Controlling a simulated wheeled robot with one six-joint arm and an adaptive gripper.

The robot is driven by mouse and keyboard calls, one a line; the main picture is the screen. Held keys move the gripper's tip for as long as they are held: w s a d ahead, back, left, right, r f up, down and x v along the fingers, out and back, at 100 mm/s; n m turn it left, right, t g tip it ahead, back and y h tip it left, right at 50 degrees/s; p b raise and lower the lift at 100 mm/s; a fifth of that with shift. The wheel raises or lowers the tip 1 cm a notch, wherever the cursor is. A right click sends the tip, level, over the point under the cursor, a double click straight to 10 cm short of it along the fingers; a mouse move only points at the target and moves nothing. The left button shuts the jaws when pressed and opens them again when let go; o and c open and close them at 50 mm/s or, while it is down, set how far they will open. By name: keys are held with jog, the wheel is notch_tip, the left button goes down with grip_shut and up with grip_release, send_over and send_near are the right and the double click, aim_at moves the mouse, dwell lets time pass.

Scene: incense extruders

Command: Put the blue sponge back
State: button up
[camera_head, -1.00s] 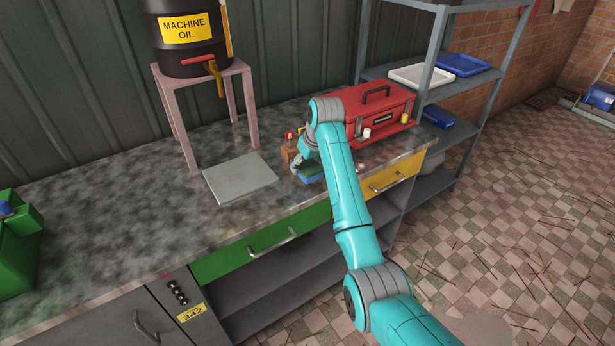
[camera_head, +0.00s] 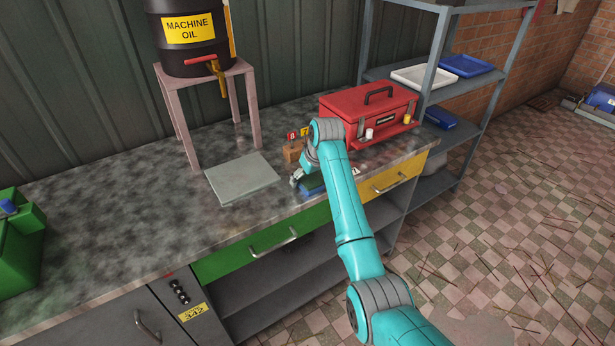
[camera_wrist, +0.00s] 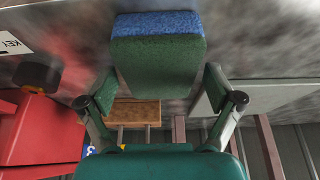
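The sponge (camera_wrist: 158,55) has a blue layer and a thicker green layer. In the head view the sponge (camera_head: 312,187) shows blue and green at the counter's front edge, above the seam of the green and yellow drawers. My gripper (camera_head: 299,177) is beside it there, partly hidden by my arm. I cannot tell whether the sponge touches the counter (camera_head: 130,215).
A red toolbox (camera_head: 345,107) stands behind and right of the sponge. A small wooden block (camera_head: 292,152) with number tags is just behind it. A grey plate (camera_head: 242,180) lies to the left, before the stand (camera_head: 178,112) with the oil drum.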

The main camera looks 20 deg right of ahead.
jog(key=shift+r, duration=0.15)
jog(key=v, duration=1.2)
jog(key=shift+s, duration=0.1)
